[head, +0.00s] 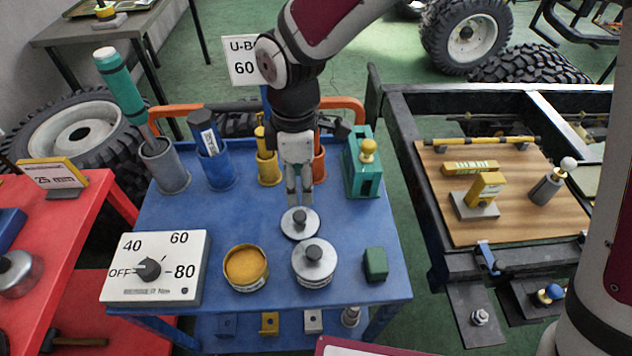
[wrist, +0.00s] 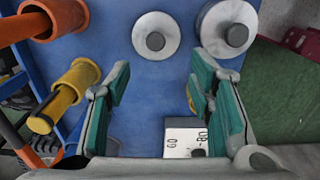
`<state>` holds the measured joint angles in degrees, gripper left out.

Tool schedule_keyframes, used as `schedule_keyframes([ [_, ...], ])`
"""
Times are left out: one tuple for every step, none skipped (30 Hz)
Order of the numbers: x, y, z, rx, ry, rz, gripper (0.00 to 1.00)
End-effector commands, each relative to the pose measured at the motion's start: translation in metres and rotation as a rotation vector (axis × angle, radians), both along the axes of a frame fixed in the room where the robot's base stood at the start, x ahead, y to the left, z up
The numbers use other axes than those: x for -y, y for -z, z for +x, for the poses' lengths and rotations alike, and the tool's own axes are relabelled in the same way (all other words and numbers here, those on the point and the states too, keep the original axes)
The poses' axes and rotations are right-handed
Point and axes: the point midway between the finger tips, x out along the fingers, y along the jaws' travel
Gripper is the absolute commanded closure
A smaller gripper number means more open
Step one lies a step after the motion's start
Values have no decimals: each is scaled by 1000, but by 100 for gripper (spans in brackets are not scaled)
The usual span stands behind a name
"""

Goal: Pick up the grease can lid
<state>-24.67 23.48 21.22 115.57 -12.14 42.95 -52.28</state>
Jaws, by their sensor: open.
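The grease can lid (head: 300,224) is a flat grey metal disc with a dark knob. It lies on the blue tabletop behind the open grease can (head: 246,268), which shows yellow grease. The lid also shows in the wrist view (wrist: 147,48), top centre, beyond the fingertips. My gripper (head: 299,204) points down, just above and behind the lid in the head view. In the wrist view my gripper (wrist: 160,72) has its teal-padded fingers apart, with nothing between them. The right finger hides most of the grease can there.
A similar lidded can (head: 313,270) stands close in front of the lid. A green block (head: 375,264) is to the right and a dial box (head: 155,268) to the left. Upright tubes, such as the yellow one (head: 268,170), and a teal holder (head: 362,180) line the back.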

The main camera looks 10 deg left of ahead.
Motion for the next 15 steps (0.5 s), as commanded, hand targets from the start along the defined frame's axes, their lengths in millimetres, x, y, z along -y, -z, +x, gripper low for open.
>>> schedule_keyframes([
  [0, 8, -1, -3, -1, -3, 51],
  [1, 13, -1, -4, 0, -4, 51],
  [1, 20, -1, -4, 0, -4, 51],
  [1, 26, -1, -6, 0, -5, 51],
  [1, 32, -1, -5, 0, -4, 51],
  [1, 40, -1, -5, 0, -4, 51],
  [1, 46, 0, -4, 1, -4, 51],
  [1, 51, 0, -4, 2, -4, 51],
  [1, 58, -1, -4, 1, -4, 51],
  [1, 63, -1, -4, 1, -4, 51],
  [1, 66, -1, -4, 2, -4, 51],
  [1, 71, 0, -2, 3, -3, 51],
  [1, 74, 0, -2, 3, -3, 51],
  [1, 76, 0, -2, 3, -4, 51],
  [1, 78, 0, -1, 3, -2, 51],
])
